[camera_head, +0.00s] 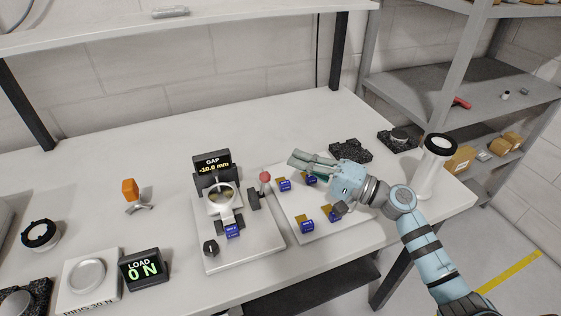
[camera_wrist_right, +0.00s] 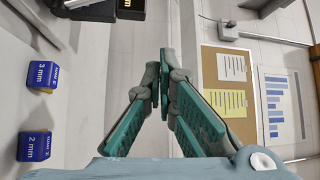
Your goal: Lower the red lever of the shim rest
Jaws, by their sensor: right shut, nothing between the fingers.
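The red lever (camera_head: 265,177) has a red ball knob on a grey stem. It stands upright at the right side of the white shim rest fixture (camera_head: 240,250), which also carries a round mirror (camera_head: 221,197) and a blue block (camera_head: 232,231). My right gripper (camera_head: 292,160) is shut and empty, held above the bench to the right of and behind the red knob, apart from it. Its fingers point left. In the right wrist view the green-padded fingers (camera_wrist_right: 163,75) meet at their tips, and the lever cannot be made out. My left gripper is not in view.
A black display (camera_head: 212,163) reading GAP -10.0 mm stands behind the fixture. A white plate (camera_head: 330,228) with several blue shim blocks lies to its right, partly under my right arm. A LOAD 0 N display (camera_head: 145,268) stands at front left. The bench behind is clear.

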